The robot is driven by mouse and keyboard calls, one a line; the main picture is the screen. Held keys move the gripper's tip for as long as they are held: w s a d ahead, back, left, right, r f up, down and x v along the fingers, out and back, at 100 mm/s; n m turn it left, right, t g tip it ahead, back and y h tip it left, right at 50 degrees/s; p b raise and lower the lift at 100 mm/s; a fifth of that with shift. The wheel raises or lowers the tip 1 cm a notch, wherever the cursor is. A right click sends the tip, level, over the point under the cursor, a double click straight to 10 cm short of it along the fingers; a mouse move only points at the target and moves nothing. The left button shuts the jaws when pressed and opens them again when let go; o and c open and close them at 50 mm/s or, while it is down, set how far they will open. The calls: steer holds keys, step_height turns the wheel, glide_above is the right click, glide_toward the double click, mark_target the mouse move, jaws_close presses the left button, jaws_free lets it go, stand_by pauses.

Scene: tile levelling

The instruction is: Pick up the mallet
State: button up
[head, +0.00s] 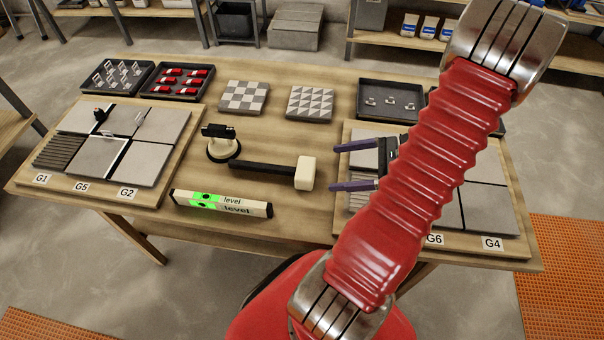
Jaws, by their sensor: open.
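The mallet (264,170) lies on the wooden table in the middle, with a black handle and a cream-white head (305,172) at its right end. Its handle's left end is close to a round suction-cup tool (222,145); I cannot tell whether they touch. My gripper (342,167) is open, its two purple-grey fingers pointing left, just right of the mallet head. Nothing shows between the fingers. My red arm hides part of the gripper's body and the right board.
A level (222,204) lies in front of the mallet. Tile boards stand left (140,190) and right (470,243). Patterned tiles (245,97) and small-part trays (177,82) are behind. Bare table (290,140) lies between the mallet and the patterned tiles.

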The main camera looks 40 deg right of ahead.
mark_target(303, 172)
steer(key=x, duration=0.6)
steer(key=shift+a, duration=0.1)
steer(key=shift+w+a+f, duration=0.1)
steer(key=shift+w, duration=0.1)
steer(key=shift+f+x, duration=0.1)
steer(key=shift+x, duration=1.2)
steer(key=shift+f+x, duration=0.15)
steer(key=shift+x, duration=1.15)
steer(key=shift+s, duration=0.1)
steer(key=c, duration=1.6)
steer(key=shift+c, duration=0.2)
steer(key=shift+r, duration=0.1)
